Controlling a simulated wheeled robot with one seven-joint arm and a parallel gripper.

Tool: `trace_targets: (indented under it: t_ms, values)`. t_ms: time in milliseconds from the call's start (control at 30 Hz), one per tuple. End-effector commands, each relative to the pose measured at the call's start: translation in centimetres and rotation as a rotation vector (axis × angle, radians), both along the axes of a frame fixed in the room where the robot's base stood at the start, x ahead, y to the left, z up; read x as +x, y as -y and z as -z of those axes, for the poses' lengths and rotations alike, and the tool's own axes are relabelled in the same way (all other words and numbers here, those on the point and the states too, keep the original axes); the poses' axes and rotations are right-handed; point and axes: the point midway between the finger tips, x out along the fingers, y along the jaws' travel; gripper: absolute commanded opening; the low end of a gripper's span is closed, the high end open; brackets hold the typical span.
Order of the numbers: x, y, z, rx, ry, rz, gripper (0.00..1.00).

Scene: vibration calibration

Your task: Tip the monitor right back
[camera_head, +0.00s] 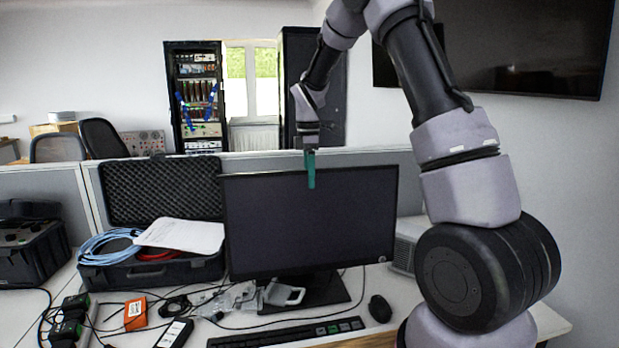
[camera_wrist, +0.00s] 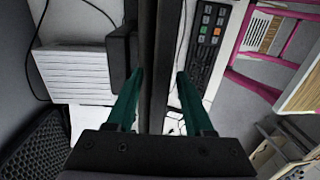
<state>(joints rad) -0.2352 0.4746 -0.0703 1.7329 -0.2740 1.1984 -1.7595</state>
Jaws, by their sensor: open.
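The monitor (camera_head: 300,225) stands on its dark stand (camera_head: 325,290) on the desk, its dark screen facing my head camera. My gripper (camera_head: 311,178) is above and at the monitor's top edge, near its middle, pointing down. One teal finger shows in front of the screen in the head view. In the wrist view, the two teal fingers (camera_wrist: 157,100) are apart, with the monitor's thin top edge (camera_wrist: 160,50) running between them. I cannot tell whether either finger touches it. The back of the monitor is hidden in the head view.
An open black case (camera_head: 165,265) with cables and papers lies left of the monitor. A keyboard (camera_head: 285,334), a mouse (camera_head: 380,308) and a grey clamp-like part (camera_head: 283,295) lie in front. A grey partition (camera_head: 260,162) stands behind the desk.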

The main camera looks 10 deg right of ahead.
Motion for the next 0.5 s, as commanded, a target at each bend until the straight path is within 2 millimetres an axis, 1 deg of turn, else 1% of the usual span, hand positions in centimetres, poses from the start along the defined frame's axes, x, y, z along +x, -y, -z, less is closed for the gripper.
trace_targets:
  t_ms: [133, 167, 200, 267, 300, 500]
  values:
    - [0.00, 0.01, -0.01, 0.000, 0.000, 0.000, 0.53]
    - [0.00, 0.01, -0.01, 0.000, 0.000, 0.000, 0.45]
    - [0.00, 0.01, -0.02, 0.000, 0.000, 0.000, 0.30]
    - [0.00, 0.01, -0.02, 0.000, 0.000, 0.000, 0.07]
    - [0.00, 0.01, -0.03, 0.000, 0.000, 0.000, 0.00]
    - [0.00, 0.02, -0.04, 0.000, 0.000, 0.000, 0.00]
